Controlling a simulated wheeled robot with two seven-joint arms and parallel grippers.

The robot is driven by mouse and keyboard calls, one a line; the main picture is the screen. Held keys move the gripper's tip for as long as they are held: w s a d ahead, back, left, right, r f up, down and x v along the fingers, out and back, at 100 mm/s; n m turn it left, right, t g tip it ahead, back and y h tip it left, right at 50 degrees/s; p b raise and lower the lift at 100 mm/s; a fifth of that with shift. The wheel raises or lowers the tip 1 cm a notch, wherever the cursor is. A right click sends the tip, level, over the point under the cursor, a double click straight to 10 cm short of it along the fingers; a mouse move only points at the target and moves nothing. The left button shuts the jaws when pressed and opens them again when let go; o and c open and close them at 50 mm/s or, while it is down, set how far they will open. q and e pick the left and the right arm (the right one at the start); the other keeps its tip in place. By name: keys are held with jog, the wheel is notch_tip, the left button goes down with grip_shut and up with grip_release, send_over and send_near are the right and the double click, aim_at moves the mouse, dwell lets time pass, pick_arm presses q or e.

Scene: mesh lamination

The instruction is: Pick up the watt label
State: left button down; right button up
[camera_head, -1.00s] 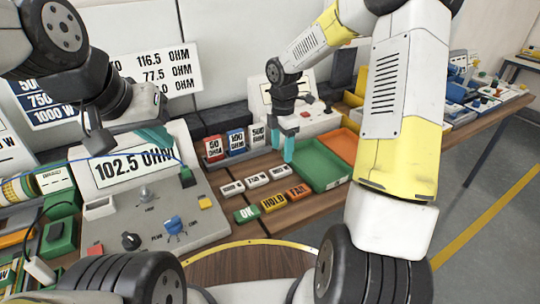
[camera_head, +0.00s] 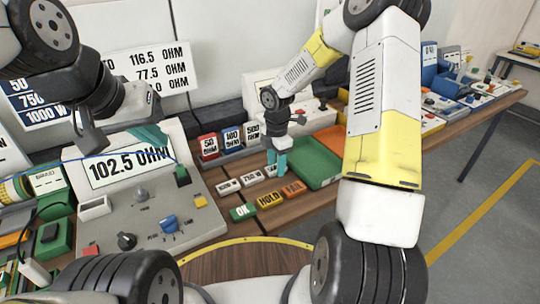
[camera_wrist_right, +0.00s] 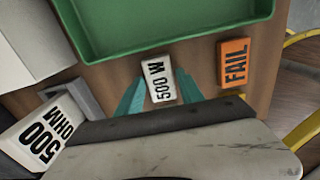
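Three small white watt labels lie in a row on the wooden table: one on the left (camera_head: 228,187), a middle one (camera_head: 252,179), and a right one, partly hidden by my right gripper (camera_head: 275,164). In the right wrist view the right one reads 500 W (camera_wrist_right: 158,80). My right gripper's teal fingers (camera_wrist_right: 160,92) are open, one on each side of it, with small gaps showing. My left gripper (camera_head: 152,134) is above the grey console, in front of the 102.5 OHM display; its fingertips are not clear.
Orange FAIL (camera_wrist_right: 234,63), yellow HOLD (camera_head: 269,200) and green OK (camera_head: 242,212) blocks lie in front of the labels. A green tray (camera_head: 318,178) is close by on the right. Ohm cards, including 500 OHM (camera_wrist_right: 42,137), stand behind. The grey console (camera_head: 205,222) is at left.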

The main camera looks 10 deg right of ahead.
grip_shut()
jog(key=shift+r, duration=0.1)
